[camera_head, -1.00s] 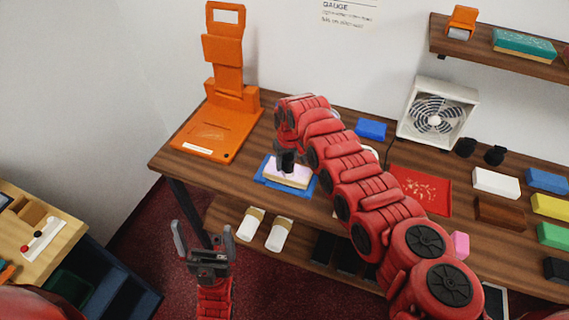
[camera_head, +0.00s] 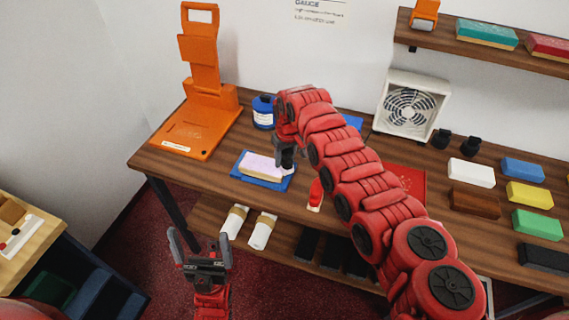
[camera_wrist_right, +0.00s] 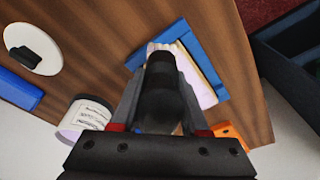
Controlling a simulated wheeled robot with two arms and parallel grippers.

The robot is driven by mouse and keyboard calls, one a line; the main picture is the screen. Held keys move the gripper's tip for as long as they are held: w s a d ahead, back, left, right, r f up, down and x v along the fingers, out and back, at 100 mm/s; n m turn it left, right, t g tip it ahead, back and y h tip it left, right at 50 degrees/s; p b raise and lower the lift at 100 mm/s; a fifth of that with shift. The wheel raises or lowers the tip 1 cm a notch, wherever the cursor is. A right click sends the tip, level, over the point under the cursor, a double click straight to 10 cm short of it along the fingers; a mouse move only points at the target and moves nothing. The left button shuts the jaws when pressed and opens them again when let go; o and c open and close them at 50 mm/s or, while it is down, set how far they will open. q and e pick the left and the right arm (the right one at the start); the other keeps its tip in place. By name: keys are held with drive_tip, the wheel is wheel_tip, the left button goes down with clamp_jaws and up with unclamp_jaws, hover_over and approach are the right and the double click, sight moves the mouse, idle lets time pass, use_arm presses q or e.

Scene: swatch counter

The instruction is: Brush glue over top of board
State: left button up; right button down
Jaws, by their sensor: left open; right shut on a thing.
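The board (camera_head: 260,168), pale pink on top with cream sides, lies on a blue tray (camera_head: 240,181) near the counter's front left. In the right wrist view the board (camera_wrist_right: 203,88) and tray (camera_wrist_right: 206,58) show beyond my fingers. My right gripper (camera_head: 288,152) is shut on a dark-handled brush (camera_wrist_right: 160,95), at the board's right end. Its pale bristles are over or at the board's edge; contact cannot be told. A blue glue jar (camera_head: 263,112) with a white label stands behind the board. My left gripper (camera_head: 200,248) is open and empty in front of the counter.
An orange gauge stand (camera_head: 200,110) stands at the back left. A fan (camera_head: 410,105), a red mat (camera_head: 410,180) and coloured blocks (camera_head: 530,195) are to the right. White rolls (camera_head: 248,226) lie on the lower shelf. My right arm hides part of the counter's middle.

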drive_tip(key=shift+w+a+r, duration=0.1)
drive_tip(key=shift+a+r, duration=0.1)
drive_tip(key=shift+r, duration=0.4)
drive_tip(key=shift+a+r, duration=0.2)
drive_tip(key=shift+r, duration=0.4)
drive_tip(key=shift+d+r, duration=0.2)
drive_tip(key=shift+r, duration=1.55)
